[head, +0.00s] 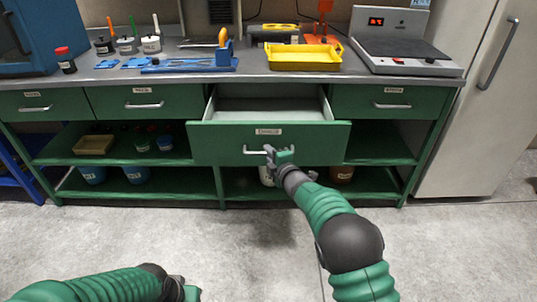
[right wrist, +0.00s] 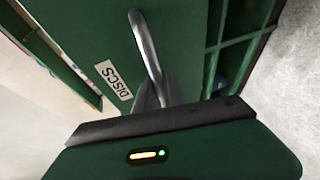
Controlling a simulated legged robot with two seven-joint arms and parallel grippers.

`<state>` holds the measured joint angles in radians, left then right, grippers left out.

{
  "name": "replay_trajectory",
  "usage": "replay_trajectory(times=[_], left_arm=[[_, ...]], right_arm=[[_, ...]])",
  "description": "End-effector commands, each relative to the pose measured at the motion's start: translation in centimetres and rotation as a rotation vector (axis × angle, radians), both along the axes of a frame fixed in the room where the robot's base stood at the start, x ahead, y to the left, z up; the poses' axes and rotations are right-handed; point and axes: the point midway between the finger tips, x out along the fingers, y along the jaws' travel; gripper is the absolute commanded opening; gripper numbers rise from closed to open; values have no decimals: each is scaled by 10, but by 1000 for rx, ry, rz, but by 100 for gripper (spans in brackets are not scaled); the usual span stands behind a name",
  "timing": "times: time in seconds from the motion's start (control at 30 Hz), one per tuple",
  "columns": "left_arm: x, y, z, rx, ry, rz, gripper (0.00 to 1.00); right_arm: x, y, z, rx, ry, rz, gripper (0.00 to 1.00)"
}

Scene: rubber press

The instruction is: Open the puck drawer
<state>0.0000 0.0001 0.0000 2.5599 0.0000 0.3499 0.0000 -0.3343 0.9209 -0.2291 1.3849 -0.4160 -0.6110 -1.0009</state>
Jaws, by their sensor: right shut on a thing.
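The green drawer (head: 225,140) right of the bench's middle stands pulled well out, and its pale inside shows in the head view. Its label (right wrist: 113,80) seems to read "DISCS" in the right wrist view. My right gripper (head: 270,151) is shut on the drawer's silver handle (right wrist: 147,45), near the middle of the drawer front. My fingertips are partly hidden behind the gripper body in the wrist view. My left gripper (head: 186,289) is low in the head view, over the floor and away from the bench; its fingers are not clear.
Closed drawers flank the open one, to its left (head: 150,101) and right (head: 385,100). A yellow tray (head: 305,58), blue tools and a scale (head: 405,50) are on the bench top. A fridge-like cabinet (head: 475,100) stands at right. The floor (head: 240,230) before the bench is clear.

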Motion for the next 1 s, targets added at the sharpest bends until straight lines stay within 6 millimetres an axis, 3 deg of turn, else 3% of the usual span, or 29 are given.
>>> replay_trajectory(times=[0.23,0.27,0.3,0.73,0.87,1.0], left_arm=[[0,0,0,0,0,0,36],[0,0,0,0,0,0,36],[0,0,0,0,0,0,36],[0,0,1,0,0,0,36],[0,0,5,0,0,0,36],[0,0,13,0,0,0,36]], right_arm=[[0,-4,-5,-5,8,-7,0],[0,-4,-5,-5,8,-7,17],[0,-4,-4,-5,8,-6,21],[-4,-2,0,-3,2,-3,21],[-19,-9,6,-3,2,-3,21],[-52,-22,14,-1,4,-3,21]])
